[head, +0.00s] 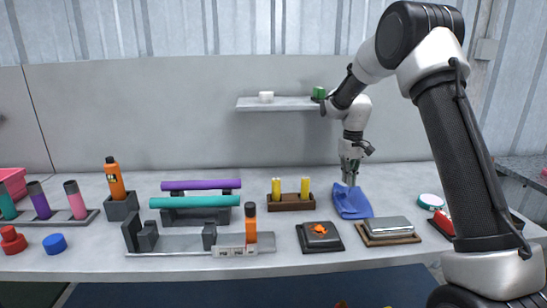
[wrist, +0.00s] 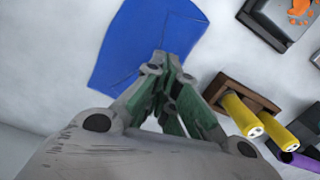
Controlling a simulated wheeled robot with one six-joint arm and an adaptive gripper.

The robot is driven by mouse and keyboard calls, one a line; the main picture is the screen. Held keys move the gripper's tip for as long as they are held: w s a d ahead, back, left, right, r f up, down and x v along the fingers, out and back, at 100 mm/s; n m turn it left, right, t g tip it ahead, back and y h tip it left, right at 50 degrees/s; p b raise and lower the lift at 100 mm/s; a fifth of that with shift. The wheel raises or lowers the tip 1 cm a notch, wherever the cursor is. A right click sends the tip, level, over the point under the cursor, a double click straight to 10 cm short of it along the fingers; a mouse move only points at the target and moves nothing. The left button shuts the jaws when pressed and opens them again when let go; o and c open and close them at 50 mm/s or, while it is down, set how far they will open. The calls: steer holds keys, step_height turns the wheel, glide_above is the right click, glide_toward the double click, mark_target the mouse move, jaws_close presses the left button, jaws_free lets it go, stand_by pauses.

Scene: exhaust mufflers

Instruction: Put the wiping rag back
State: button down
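The wiping rag is a blue cloth (head: 353,203) on the right half of the grey worktop, with fold lines across it. It also fills the upper middle of the wrist view (wrist: 125,45). My gripper (head: 349,182) points down at the rag's far edge. In the wrist view its two green-sided fingers (wrist: 165,62) come together at the tips on that edge, so it looks shut on the cloth. The fingertips hide the pinched part. Most of the rag looks spread at worktop level; I cannot tell whether it is lifted.
A wooden holder (head: 291,204) with yellow cylinders stands left of the rag. A black tray (head: 336,245) with an orange piece lies in front left, and a silver case (head: 389,227) in front right. A wall shelf (head: 287,103) hangs behind, beside my arm.

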steer(key=s+d+r+t, duration=0.1)
steer(key=s+r, duration=0.4)
steer(key=s, duration=0.8)
steer(key=s+d+r+m+t, duration=0.1)
steer(key=s+r, duration=0.4)
steer(key=s, duration=0.8)
steer(key=s+d+r+m+t, duration=0.1)
steer(key=s+r, duration=0.5)
steer(key=s, duration=0.6)
steer(key=shift+s+d+t, duration=0.4)
steer(key=shift+d+t, duration=0.2)
steer(key=shift+t, duration=0.4)
